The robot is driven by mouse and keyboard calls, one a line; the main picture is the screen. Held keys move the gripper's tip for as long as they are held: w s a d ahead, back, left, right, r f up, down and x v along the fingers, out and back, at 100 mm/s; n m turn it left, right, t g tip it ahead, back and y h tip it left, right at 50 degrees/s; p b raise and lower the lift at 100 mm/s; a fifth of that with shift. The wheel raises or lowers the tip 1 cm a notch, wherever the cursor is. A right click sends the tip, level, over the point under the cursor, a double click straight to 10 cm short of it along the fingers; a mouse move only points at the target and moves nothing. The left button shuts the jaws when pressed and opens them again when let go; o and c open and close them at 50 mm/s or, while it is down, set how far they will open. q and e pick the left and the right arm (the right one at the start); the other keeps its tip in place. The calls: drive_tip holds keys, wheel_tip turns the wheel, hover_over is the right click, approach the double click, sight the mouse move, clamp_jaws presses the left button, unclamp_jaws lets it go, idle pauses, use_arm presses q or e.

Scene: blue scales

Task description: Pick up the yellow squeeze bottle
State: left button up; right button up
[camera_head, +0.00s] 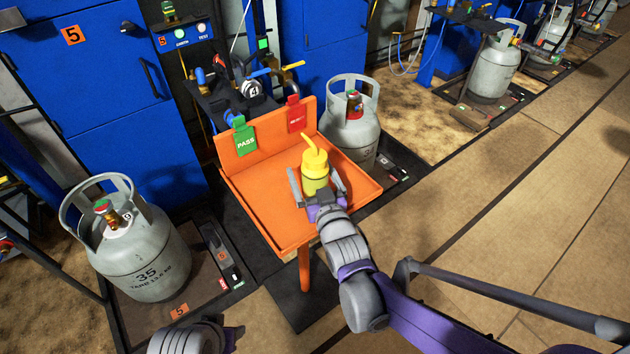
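The yellow squeeze bottle (314,179) stands upright on the orange tray shelf (262,200), with its bent nozzle pointing up and left. My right gripper (317,175) reaches in from the lower right. Its fingers are apart, one on each side of the bottle's body, and I see no clear contact. The gripper's base hides the bottle's lower part. Only a grey and purple piece of my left arm shows at the bottom edge; its fingers are out of view.
Green PASS (245,138) and red (296,114) tags hang on the shelf's back wall. A grey gas cylinder (137,253) stands on a scale at left, another (350,125) behind the shelf at right. Blue cabinets (95,85) line the back. Tan floor (520,220) is open at right.

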drive_tip(key=shift+c, duration=0.2)
clamp_jaws()
